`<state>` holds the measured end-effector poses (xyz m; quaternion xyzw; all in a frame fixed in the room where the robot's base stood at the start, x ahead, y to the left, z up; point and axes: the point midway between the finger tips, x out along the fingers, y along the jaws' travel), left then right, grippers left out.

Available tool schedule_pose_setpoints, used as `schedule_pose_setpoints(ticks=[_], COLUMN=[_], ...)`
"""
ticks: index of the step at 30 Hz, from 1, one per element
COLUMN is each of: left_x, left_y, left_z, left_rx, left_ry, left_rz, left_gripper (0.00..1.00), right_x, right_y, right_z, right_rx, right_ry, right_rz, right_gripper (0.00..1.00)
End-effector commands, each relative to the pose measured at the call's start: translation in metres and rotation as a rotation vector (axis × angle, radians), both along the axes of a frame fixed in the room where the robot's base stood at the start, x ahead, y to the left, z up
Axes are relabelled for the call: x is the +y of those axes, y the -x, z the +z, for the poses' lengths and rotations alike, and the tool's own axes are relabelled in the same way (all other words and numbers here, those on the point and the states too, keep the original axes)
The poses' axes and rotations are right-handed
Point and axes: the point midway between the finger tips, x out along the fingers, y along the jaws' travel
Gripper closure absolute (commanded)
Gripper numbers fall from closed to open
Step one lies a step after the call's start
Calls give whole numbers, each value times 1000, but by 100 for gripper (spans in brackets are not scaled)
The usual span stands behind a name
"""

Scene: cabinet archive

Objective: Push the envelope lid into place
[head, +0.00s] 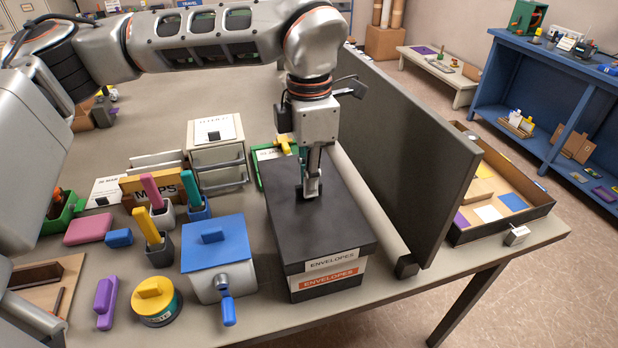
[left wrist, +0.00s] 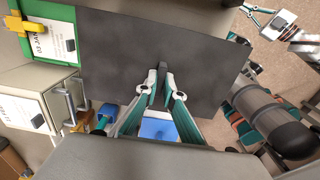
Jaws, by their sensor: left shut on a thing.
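I cannot tell whether the lid sits fully down all round. My left gripper (head: 311,190) points down from above and is shut on the lid's small handle. In the left wrist view the dark handle (left wrist: 162,70) shows between the fingertips (left wrist: 161,84), with the lid (left wrist: 110,50) around it. My right gripper (left wrist: 256,16) shows small at the left wrist view's upper right, its fingers apart and empty.
A grey divider panel (head: 405,150) stands close right of the box. A blue-lidded container (head: 214,255) with a crank is close on the left. A yellow-topped tub (head: 156,300), pen cups and a white drawer unit (head: 217,155) crowd the left. A tray (head: 492,232) lies beyond the panel.

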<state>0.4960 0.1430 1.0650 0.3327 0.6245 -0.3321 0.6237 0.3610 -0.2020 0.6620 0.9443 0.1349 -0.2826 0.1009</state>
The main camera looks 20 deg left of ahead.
Motion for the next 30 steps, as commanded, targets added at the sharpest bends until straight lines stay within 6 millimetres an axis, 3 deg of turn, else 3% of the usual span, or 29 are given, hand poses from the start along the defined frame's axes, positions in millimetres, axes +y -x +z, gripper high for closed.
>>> schedule_pose_setpoints(ticks=[28, 30], left_x=[0, 0], left_y=[0, 0], left_z=[-10, -10], left_rx=[2, 2], left_ry=[-1, -1], left_rz=[0, 0], left_gripper=[100, 79], right_x=[0, 0], right_y=[0, 0], right_z=[-2, -2], right_rx=[-1, -1], right_ry=[-1, -1], right_rz=[0, 0], right_gripper=[100, 100])
